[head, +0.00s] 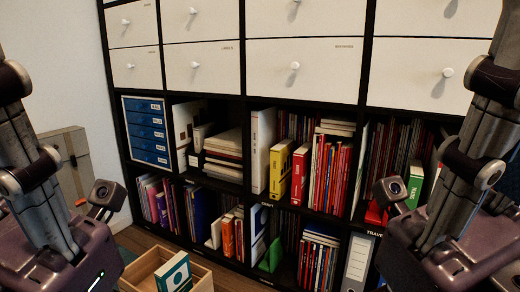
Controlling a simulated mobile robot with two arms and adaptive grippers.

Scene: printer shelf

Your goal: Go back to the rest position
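Both of my arms frame the head view, the left arm (35,175) coming down along the left edge and the right arm (480,150) along the right edge. Each ends in a dark purple body low in the picture, with a small dark camera cube beside it. No gripper fingers show at either side, so I cannot see whether they are open or shut. I see nothing held by either arm.
A black shelf (242,140) fills the background, with white drawers (297,70) above and books below. A blue drawer unit (147,130) sits at its left. An open wooden box (145,270) holding a teal-and-white book (174,275) stands on the floor between my arms.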

